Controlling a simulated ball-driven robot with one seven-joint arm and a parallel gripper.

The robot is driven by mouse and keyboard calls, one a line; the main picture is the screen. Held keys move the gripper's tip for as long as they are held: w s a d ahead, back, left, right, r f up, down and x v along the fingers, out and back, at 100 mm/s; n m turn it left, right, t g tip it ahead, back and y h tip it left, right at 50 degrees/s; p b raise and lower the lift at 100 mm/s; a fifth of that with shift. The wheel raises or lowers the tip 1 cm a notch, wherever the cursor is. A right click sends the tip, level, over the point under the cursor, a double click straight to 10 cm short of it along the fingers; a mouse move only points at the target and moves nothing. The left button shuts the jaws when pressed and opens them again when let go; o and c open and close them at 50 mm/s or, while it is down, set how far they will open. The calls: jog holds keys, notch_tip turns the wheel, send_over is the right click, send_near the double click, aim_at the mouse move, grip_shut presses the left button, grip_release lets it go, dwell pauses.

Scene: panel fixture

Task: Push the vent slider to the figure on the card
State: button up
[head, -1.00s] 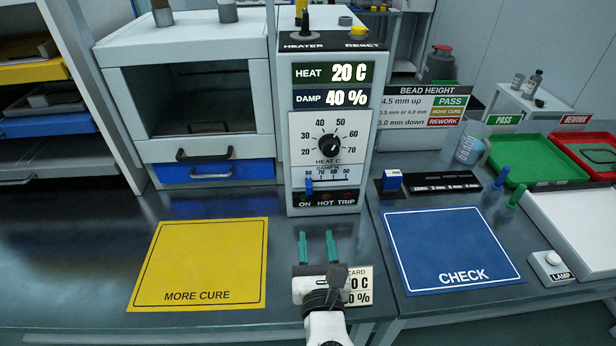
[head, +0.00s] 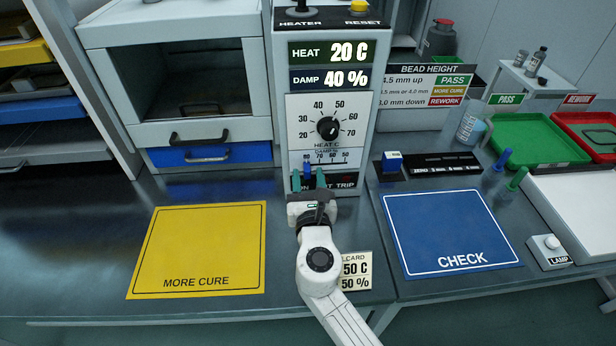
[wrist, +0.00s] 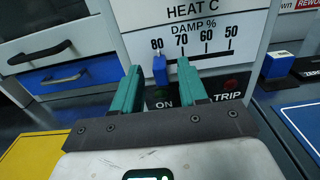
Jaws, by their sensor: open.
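The vent slider is a small blue knob (wrist: 160,69) on the DAMP % scale, low on the grey control box (head: 281,110). In the wrist view it sits at about the 80 mark, left of 70. It also shows in the head view (head: 307,169). My gripper (head: 308,180) is open, its two green fingers in front of the knob, one on each side in the wrist view (wrist: 157,84). I cannot tell whether they touch it. The card (head: 356,270) reads 50 C and 50 %. The display (head: 330,78) reads HEAT 20 C and DAMP 40 %.
The heat dial (head: 328,128) is above the slider scale. A yellow MORE CURE mat (head: 200,245) lies at left, a blue CHECK mat (head: 445,225) at right. The bench before the box is otherwise clear.

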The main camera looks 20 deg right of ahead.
jog(key=shift+w, duration=0.25)
grip_shut()
jog(key=shift+d, duration=0.1)
dwell(0.5)
